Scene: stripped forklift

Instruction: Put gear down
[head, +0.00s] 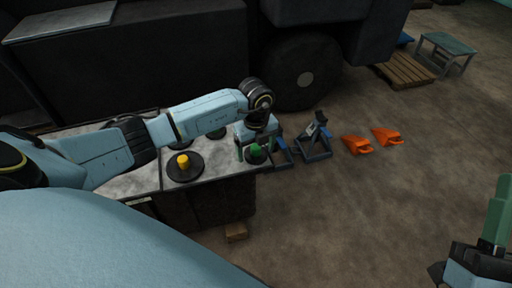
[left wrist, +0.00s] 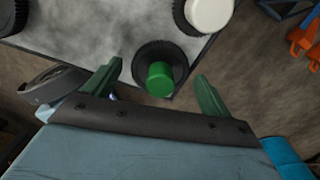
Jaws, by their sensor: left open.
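A black gear with a green knob (head: 256,154) sits at the right end of the grey-topped table, close to its corner. In the left wrist view the gear (left wrist: 145,58) and its green knob (left wrist: 160,78) lie between my left gripper's two green fingers. My left gripper (head: 255,150) is open, with a gap between each finger and the knob. Whether the gear rests fully on the tabletop is hard to tell. Part of my right gripper (head: 496,215) shows at the lower right edge, away from the table; its jaw opening is not clear.
A gear with a yellow knob (head: 185,165) lies on the table (head: 225,160). Other gears are partly hidden behind my left arm; one with a white knob (left wrist: 208,12) shows in the wrist view. Blue stands (head: 314,143) and orange chocks (head: 357,145) stand on the floor to the right.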

